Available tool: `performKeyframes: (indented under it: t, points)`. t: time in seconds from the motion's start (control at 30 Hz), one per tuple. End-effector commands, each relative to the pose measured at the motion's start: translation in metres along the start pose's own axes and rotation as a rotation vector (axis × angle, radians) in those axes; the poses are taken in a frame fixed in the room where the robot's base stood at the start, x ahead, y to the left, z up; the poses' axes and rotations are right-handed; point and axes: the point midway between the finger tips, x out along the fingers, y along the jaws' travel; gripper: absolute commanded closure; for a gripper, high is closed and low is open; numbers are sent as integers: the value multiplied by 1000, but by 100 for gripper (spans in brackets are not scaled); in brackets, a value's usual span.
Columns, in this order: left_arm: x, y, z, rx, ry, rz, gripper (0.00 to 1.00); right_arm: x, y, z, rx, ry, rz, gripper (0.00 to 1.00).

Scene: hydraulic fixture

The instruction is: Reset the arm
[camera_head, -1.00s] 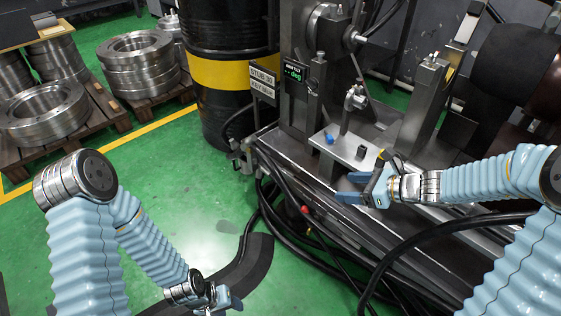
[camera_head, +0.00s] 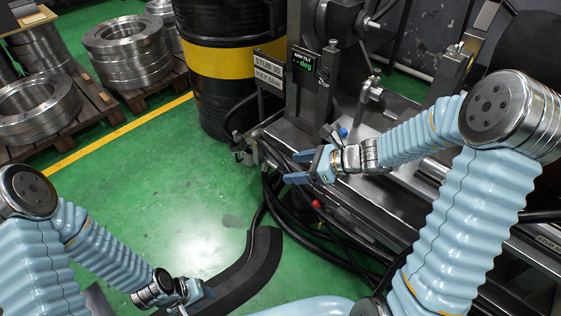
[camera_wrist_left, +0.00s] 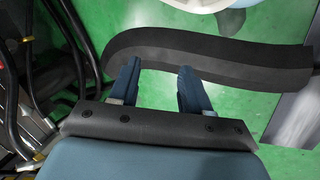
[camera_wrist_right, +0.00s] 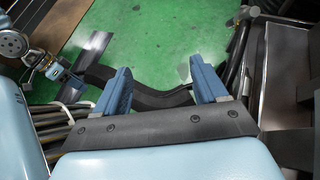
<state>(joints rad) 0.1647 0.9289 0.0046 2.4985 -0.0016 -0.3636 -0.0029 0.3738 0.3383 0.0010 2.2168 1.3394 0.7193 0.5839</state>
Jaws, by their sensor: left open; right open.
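The hydraulic fixture stands at the upper right in the head view. Its metal lever arm (camera_head: 366,100) tilts up from the bench and has a bright clamp-like knob (camera_head: 374,91). A small dark display (camera_head: 303,66) reads "ARM TILT" and "deg"; its number is unreadable. My right gripper (camera_head: 294,169) is open and empty at the fixture's front left edge, apart from the lever arm. It also shows open in the right wrist view (camera_wrist_right: 162,72). My left gripper (camera_head: 207,293) is open and empty low over the floor, and shows open in the left wrist view (camera_wrist_left: 160,72).
A black and yellow barrel (camera_head: 225,68) stands left of the fixture. Metal rings (camera_head: 126,50) sit on pallets at the upper left. Black hoses (camera_head: 330,237) run along the fixture's front. A dark curved strip (camera_head: 250,265) lies on the floor.

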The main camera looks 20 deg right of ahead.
Motion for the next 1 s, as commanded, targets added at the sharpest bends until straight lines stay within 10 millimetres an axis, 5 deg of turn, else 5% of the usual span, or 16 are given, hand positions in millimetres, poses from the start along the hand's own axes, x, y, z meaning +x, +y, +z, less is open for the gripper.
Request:
performKeyframes:
  t: [0.27, 0.37, 0.47, 0.57, 0.7, 0.83, 1.0]
  points:
    - [0, 0, 0, 1, 0, 0, 52, 1, 2, -2, -5, 8, 5, 28]
    - [0, 1, 0, 1, -1, 1, 52, 12, 16, -22, -57, 71, 52, 28]
    - [1, 2, 2, 4, -4, 3, 52, 31, 49, -67, -203, 213, 168, 28]
    - [2, 4, 3, 7, -9, 7, 52, 49, 94, -131, -489, 386, 356, 28]
    - [4, 9, 6, 14, -17, 14, 52, 65, 151, -208, -1088, 495, 652, 28]
    - [5, 12, 8, 19, -22, 20, 52, 84, 183, -233, -1549, 413, 784, 28]
    - [6, 14, 9, 22, -25, 22, 52, 99, 205, -236, -1832, 299, 809, 28]
